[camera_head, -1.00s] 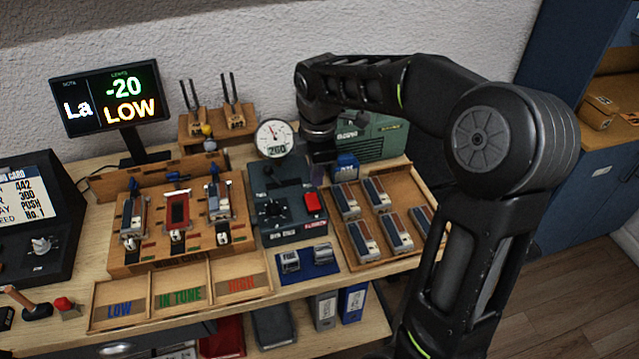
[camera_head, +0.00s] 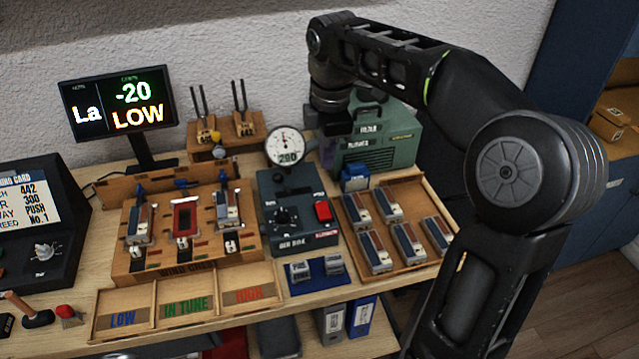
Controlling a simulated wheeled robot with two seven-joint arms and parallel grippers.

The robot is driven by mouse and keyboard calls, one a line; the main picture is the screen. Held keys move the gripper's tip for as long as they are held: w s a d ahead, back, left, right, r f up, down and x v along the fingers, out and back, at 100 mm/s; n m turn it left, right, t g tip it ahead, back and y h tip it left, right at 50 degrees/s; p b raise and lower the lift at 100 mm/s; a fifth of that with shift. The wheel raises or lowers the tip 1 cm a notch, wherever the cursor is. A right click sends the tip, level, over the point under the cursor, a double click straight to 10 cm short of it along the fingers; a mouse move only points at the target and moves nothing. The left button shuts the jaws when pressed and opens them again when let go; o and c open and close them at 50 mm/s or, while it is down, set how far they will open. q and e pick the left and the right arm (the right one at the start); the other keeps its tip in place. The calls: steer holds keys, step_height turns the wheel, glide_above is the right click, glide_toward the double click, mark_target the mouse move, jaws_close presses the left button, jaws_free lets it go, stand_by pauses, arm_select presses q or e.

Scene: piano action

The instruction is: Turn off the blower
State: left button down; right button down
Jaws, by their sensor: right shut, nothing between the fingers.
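The blower appears to be the green box (camera_head: 386,148) with a top handle and front vents, at the back right of the bench. Its small lettering is too blurred to read surely. No switch on the blower can be made out. A dark control box (camera_head: 287,236) with a black knob and a red button (camera_head: 323,211) stands in front. My left gripper is out of view.
The round gauge (camera_head: 285,148) stands close to my right gripper. A wooden tray (camera_head: 432,184) of several blocks, a blue jar (camera_head: 355,178) and a lit display (camera_head: 118,104) reading LOW share the bench. My right arm crosses over the right side.

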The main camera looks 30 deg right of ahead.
steer(key=p, duration=0.2)
glide_toward(322, 206)
steer(key=f, duration=0.4)
steer(key=w+f, duration=0.1)
steer(key=f, duration=0.1)
steer(key=shift+d+f, duration=0.1)
steer(key=shift+f, duration=0.15)
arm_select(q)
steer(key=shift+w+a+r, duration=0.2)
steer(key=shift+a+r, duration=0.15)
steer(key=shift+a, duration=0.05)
arm_select(e)
steer(key=shift+f, duration=0.15)
